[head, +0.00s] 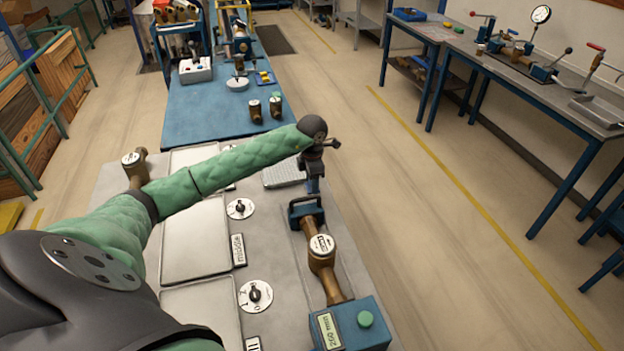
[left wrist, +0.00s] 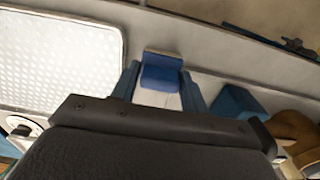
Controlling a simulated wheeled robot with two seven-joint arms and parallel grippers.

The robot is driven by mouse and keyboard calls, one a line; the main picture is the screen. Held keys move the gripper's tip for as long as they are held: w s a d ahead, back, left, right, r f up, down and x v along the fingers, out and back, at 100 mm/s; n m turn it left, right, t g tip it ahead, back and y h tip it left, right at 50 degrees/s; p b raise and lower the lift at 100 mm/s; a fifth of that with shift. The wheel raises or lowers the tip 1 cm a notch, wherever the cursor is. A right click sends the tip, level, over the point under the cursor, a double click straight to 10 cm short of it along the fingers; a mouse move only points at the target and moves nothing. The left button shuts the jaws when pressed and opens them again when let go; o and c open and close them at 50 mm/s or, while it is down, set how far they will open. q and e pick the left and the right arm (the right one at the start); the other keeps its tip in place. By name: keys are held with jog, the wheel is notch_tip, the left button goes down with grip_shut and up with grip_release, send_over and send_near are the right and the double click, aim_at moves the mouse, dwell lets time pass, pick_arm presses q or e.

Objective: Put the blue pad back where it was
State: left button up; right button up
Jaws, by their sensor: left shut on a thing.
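My left gripper (head: 313,186) reaches over the right part of the near bench, just beyond the dark blue clamp. In the left wrist view, the blue pad (left wrist: 161,72) sits between the two blue fingers of this gripper (left wrist: 160,88), which is shut on it. A pale surface shows below the pad between the fingers. In the head view the pad cannot be told apart from the fingers. I cannot tell whether the pad touches the bench. My right gripper is not in view.
A white textured mat (left wrist: 60,60) lies left of the gripper. The blue clamp (head: 305,212) and brass meter (head: 321,248) stand on the near side, with a blue box (head: 350,325) bearing a green button. Flat panels (head: 195,240) and dials (head: 255,296) lie left.

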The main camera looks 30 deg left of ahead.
pick_arm(q)
jog(key=shift+f, duration=0.15)
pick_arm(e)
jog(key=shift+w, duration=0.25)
pick_arm(q)
jog(key=o, duration=0.7)
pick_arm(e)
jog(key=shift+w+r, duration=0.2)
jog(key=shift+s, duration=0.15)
pick_arm(q)
jog(key=shift+r, duration=0.2)
jog(key=shift+r+b, duration=0.3)
jog(key=shift+b, duration=0.05)
jog(key=shift+r+b, duration=0.45)
jog(key=shift+r, duration=0.35)
notch_tip(320, 180, up, 8)
jog(key=b, duration=0.3)
jog(key=shift+r+b, duration=0.1)
jog(key=shift+b, duration=0.3)
jog(key=shift+r, duration=0.75)
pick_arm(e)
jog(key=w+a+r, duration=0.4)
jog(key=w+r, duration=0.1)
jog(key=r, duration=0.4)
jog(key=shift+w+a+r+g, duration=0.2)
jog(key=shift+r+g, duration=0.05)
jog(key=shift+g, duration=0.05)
